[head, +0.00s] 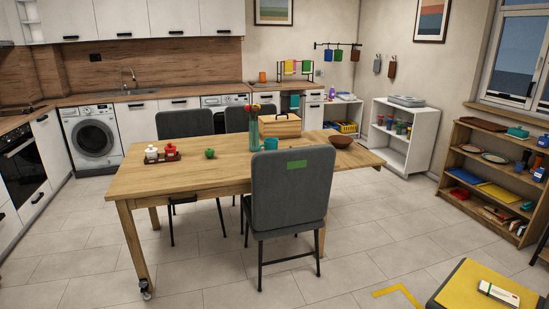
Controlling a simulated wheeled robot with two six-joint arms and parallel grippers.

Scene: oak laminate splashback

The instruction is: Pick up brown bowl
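A brown bowl (340,141) stands upright on the right part of the wooden dining table (190,178), just behind the backrest of the near grey chair. It looks empty, but its inside is too small to tell for sure. Neither my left gripper nor my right gripper is in view.
A grey chair (290,190) stands at the table's near side. A wooden box (280,127), teal vase (254,135), teal mug (271,143), green apple (210,153) and small tray (162,157) are on the table. A yellow-topped seat (480,290) is near right.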

